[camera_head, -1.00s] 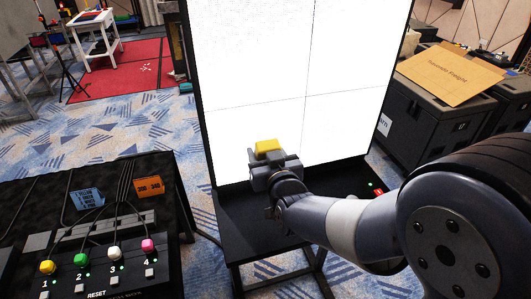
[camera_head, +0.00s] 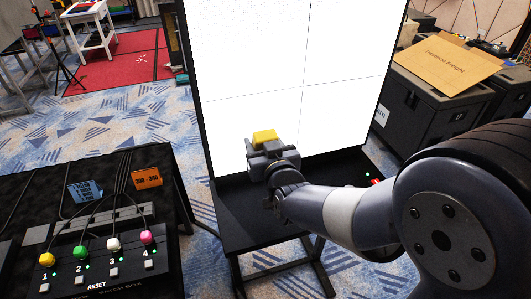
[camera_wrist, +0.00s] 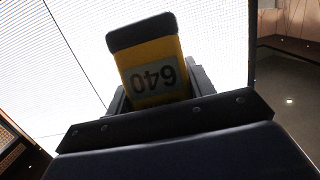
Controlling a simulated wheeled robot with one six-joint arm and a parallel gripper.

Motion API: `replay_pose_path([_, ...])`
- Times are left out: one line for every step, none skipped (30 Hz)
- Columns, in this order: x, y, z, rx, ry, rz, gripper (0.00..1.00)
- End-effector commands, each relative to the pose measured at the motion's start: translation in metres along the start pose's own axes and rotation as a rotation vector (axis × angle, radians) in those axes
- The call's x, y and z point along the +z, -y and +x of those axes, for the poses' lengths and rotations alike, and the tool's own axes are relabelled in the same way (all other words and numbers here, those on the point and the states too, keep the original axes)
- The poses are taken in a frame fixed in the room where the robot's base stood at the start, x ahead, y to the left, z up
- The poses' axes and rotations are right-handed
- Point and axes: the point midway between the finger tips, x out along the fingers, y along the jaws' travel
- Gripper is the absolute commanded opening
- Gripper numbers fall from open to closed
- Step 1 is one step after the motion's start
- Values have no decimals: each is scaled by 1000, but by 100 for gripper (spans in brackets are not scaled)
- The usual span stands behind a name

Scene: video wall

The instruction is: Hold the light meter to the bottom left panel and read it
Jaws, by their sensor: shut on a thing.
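My gripper (camera_head: 266,152) is shut on the yellow light meter (camera_head: 264,135) and holds it in front of the bottom left panel (camera_head: 240,118) of the white-lit video wall. In the wrist view the meter (camera_wrist: 150,62) has a dark end towards the wall, and its display reads 640, upside down in the picture. I cannot tell whether the dark end touches the panel. My gripper's fingers (camera_wrist: 158,95) show on either side of the meter.
Black cases (camera_head: 425,105) with a cardboard sheet (camera_head: 447,59) stand at right. A dark ledge (camera_head: 235,205) lies below the panels.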

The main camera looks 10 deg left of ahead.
Motion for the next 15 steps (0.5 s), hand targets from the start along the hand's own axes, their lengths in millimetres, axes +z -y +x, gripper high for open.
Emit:
replay_pose_path([0, 0, 0, 0, -1, 0, 23])
replay_pose_path([0, 0, 0, 0, -1, 0, 23])
replay_pose_path([0, 0, 0, 0, -1, 0, 23])
replay_pose_path([0, 0, -2, 0, -2, 0, 23])
replay_pose_path([0, 0, -4, 0, -2, 0, 23])
replay_pose_path([1, 0, -8, 0, -2, 0, 23])
replay_pose_path([2, 0, -12, 0, -3, 1, 23])
replay_pose_path([2, 0, -16, 0, -3, 1, 23])
replay_pose_path([3, 0, -22, -1, -3, 0, 23])
replay_pose_path([4, 0, -27, -1, -3, 0, 23])
replay_pose_path([5, 0, -32, -1, -3, 0, 23])
replay_pose_path([5, 0, -37, -1, -3, -1, 23])
replay_pose_path([5, 1, -42, -2, -3, -1, 23])
replay_pose_path([6, 1, -46, -2, -3, -1, 23])
replay_pose_path([7, 0, -52, -1, -3, 0, 23])
